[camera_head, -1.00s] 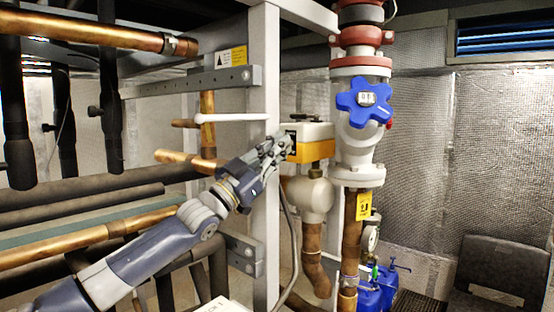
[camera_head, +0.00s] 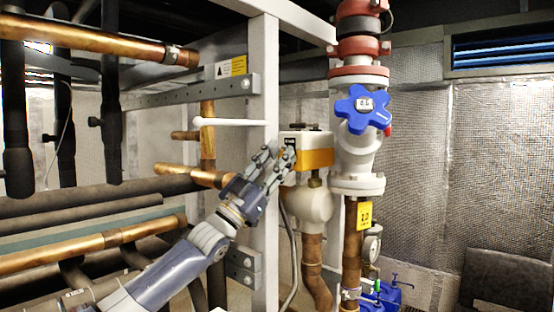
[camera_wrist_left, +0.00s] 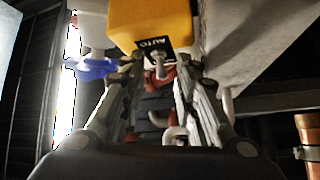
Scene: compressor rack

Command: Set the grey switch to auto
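The grey switch (camera_wrist_left: 160,66) is a small lever on a black label plate reading AUTO, on the face of a yellow-and-white box (camera_head: 312,156). In the left wrist view the yellow box (camera_wrist_left: 160,22) is at the top centre. My left gripper (camera_head: 279,153) is just left of the box's face in the head view, with its two fingers apart. In the wrist view the left gripper (camera_wrist_left: 158,72) has a fingertip on each side of the switch, with gaps visible between them. I cannot tell whether either finger touches it. My right gripper is in neither view.
A blue handwheel valve (camera_head: 362,108) stands right of the box. A grey upright post (camera_head: 265,130) is close behind the left gripper. Copper pipes (camera_head: 105,40) and dark insulated pipes fill the left side. A white rod (camera_head: 230,122) sticks out near the post.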

